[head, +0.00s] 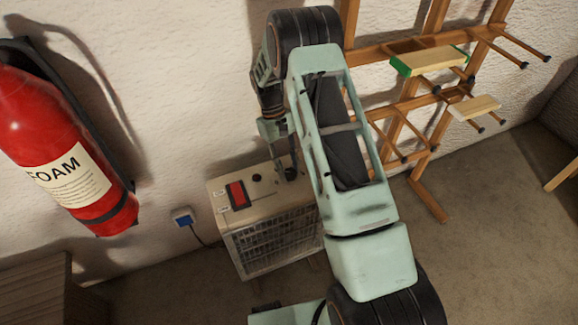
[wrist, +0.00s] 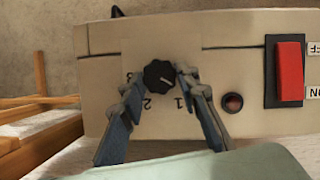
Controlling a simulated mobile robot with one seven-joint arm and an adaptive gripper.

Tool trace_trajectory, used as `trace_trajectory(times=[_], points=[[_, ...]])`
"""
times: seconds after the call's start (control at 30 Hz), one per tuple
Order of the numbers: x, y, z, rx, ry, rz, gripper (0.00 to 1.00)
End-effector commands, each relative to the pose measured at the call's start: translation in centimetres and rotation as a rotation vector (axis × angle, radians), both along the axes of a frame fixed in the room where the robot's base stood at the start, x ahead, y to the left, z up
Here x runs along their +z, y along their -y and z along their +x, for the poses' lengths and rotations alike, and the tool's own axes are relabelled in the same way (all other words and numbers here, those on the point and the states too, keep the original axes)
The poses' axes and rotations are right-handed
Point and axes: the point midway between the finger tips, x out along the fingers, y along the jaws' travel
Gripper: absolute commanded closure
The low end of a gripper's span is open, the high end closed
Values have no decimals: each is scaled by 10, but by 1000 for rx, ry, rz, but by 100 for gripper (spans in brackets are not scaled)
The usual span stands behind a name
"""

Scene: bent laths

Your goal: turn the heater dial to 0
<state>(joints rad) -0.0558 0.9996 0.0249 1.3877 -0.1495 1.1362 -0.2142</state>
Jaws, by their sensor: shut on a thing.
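The beige heater (head: 270,235) stands against the wall in the head view, its control panel on top. In the wrist view the black heater dial (wrist: 159,74) sits on the panel (wrist: 225,50). The printed marks 3, 2 and 1 show around it; I cannot see a 0. The dial's pale pointer line lies toward the right, near the right fingertip. My gripper (wrist: 160,80) is shut on the dial, one finger on each side. In the head view my gripper (head: 285,168) is over the right part of the heater top, partly hidden by my arm.
A red rocker switch (wrist: 290,70) and a small round dark red lamp (wrist: 232,102) are right of the dial. A red foam extinguisher (head: 65,155) hangs at left. A wooden rack (head: 410,105) stands at right. A blue plug (head: 184,216) with a cable is left of the heater.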

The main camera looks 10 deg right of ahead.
Motion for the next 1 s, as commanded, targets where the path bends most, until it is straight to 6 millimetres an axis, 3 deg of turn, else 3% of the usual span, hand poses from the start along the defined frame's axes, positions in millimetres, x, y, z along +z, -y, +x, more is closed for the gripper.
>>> trace_trajectory(times=[0.5, 1.0], points=[[1, -3, -3, 438, 0, 0, 95], [0, -4, -3, 600, 1, 0, 95]])
